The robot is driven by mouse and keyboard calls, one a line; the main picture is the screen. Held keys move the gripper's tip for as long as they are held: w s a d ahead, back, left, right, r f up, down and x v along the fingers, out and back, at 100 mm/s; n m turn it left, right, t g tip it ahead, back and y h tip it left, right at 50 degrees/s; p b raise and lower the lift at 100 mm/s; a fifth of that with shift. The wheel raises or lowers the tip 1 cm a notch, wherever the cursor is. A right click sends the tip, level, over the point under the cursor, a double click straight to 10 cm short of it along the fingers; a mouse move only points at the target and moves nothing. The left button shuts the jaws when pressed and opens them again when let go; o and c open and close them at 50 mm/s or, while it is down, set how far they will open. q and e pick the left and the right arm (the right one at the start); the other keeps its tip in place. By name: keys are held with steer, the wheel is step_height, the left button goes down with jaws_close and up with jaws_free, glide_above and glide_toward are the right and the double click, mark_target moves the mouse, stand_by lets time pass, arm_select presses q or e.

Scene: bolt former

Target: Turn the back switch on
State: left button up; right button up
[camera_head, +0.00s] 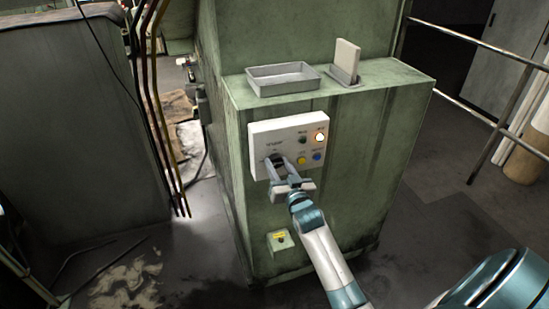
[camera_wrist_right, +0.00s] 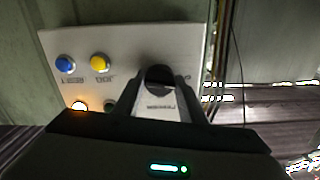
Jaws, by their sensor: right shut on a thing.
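A white control panel (camera_head: 259,137) is fixed to the front of a green machine cabinet (camera_head: 345,165). A dark rotary switch (camera_wrist_right: 160,74) sits on the panel, with a small printed label beside it. My right gripper (camera_head: 274,159) is at the left part of the panel, its fingers closed around this switch, which they mostly hide in the head view. In the right wrist view the fingers (camera_wrist_right: 163,84) lie on both sides of the dark knob. I cannot read which way the knob points. My left gripper is not in view.
The panel also carries a lit orange lamp (camera_head: 320,137), a yellow button (camera_head: 301,160), a blue button (camera_head: 317,157) and a dark button (camera_head: 303,139). A grey tray (camera_head: 283,80) stands on top. A small yellow-green box (camera_head: 280,241) is mounted lower down.

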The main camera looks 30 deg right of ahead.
steer(key=m, duration=0.2)
steer(key=shift+r+m+p, duration=0.1)
steer(key=shift+m+p, duration=0.3)
steer(key=shift+m, duration=0.4)
steer(key=m+p, duration=0.1)
steer(key=m, duration=0.4)
steer(key=shift+m+p, duration=0.3)
steer(key=shift+p, duration=0.1)
steer(key=o, duration=1.3)
steer(key=shift+o, duration=0.2)
